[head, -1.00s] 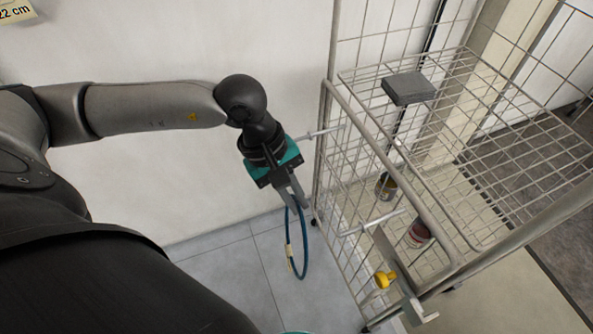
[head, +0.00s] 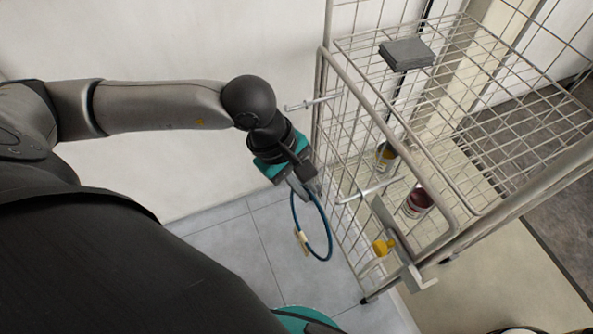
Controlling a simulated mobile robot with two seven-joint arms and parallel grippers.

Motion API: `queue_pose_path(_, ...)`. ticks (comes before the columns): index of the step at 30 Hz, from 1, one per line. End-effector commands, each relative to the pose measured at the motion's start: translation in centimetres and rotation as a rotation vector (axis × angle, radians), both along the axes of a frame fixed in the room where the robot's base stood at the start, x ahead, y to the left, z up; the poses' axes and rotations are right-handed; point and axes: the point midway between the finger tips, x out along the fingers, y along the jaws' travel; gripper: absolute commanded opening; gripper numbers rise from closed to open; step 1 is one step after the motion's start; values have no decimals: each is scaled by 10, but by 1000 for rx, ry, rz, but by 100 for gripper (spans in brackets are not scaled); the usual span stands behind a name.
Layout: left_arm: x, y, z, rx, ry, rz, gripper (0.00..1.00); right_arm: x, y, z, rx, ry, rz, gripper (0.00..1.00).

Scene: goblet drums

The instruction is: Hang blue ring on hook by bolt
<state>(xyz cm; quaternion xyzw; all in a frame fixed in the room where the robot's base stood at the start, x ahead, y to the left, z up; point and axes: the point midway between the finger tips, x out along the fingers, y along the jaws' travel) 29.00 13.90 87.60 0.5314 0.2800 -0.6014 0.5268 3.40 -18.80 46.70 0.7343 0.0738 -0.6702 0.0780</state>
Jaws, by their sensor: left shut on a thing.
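My left gripper (head: 304,187) is shut on the blue ring (head: 329,232), a thin loop with a pale yellow tag at its left side. The ring hangs below the fingers, left of the wire cage. One metal hook (head: 369,191) sticks out leftward from the cage front, to the right of the gripper and above a metal plate with a yellow knob (head: 383,247), which looks like the bolt. A second hook (head: 308,104) sticks out from the cage higher up, above the gripper. The ring appears apart from both hooks. My right gripper is not in view.
The wire cage (head: 352,80) fills the right side, with a grey box (head: 407,54) on its upper shelf. A bottle (head: 385,155) and a red-labelled jar (head: 418,202) show through the wires. Tiled floor (head: 235,255) and a white wall (head: 190,40) lie to the left.

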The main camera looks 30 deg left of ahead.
Motion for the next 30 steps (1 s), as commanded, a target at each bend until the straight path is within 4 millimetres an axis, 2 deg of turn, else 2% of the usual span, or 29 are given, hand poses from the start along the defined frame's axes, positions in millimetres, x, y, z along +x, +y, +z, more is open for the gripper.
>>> queue_pose_path(30, 49, -39, -5, -2, -1, -2, 0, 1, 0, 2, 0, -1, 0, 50)
